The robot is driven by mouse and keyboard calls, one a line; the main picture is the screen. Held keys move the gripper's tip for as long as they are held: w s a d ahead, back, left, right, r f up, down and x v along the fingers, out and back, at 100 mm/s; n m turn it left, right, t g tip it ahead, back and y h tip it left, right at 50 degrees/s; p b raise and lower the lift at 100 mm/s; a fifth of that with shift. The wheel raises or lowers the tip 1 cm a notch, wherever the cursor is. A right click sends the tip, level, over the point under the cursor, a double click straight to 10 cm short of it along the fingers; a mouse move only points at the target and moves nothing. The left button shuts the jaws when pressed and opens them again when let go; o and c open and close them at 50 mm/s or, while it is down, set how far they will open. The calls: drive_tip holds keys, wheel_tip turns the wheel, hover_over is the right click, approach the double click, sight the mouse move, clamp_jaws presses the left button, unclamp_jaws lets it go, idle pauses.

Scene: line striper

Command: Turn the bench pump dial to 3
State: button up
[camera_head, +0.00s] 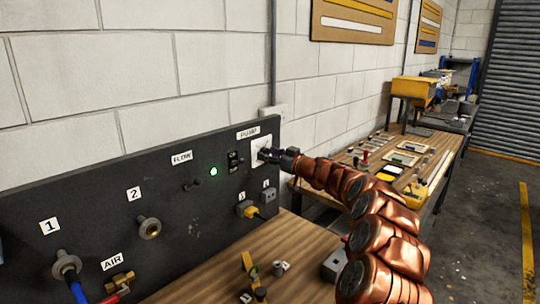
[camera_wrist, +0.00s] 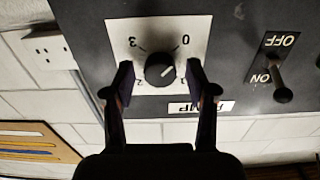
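The pump dial (camera_wrist: 160,69) is a round black knob on a white plate (camera_wrist: 170,28), upside down in the wrist view. A small pale mark on the knob seems to point to the lower right, toward that hidden spot. My gripper (camera_wrist: 160,82) is open, one finger on each side of the knob, with gaps visible. In the head view my gripper (camera_head: 272,154) is at the dial plate (camera_head: 261,143) under the PUMP label (camera_head: 247,133).
An ON/OFF toggle switch (camera_wrist: 281,86) sits right of the dial in the wrist view. The dark panel (camera_head: 100,195) also carries a lit green lamp (camera_head: 213,171), a FLOW switch (camera_head: 192,184) and hose fittings. A wooden bench (camera_head: 235,255) lies below; a wall socket (camera_wrist: 48,48) is nearby.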

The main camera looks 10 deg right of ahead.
clamp_jaws()
drive_tip(key=shift+f+m+b, duration=0.1)
drive_tip(key=shift+m+b, duration=0.2)
drive_tip(key=shift+b, duration=0.25)
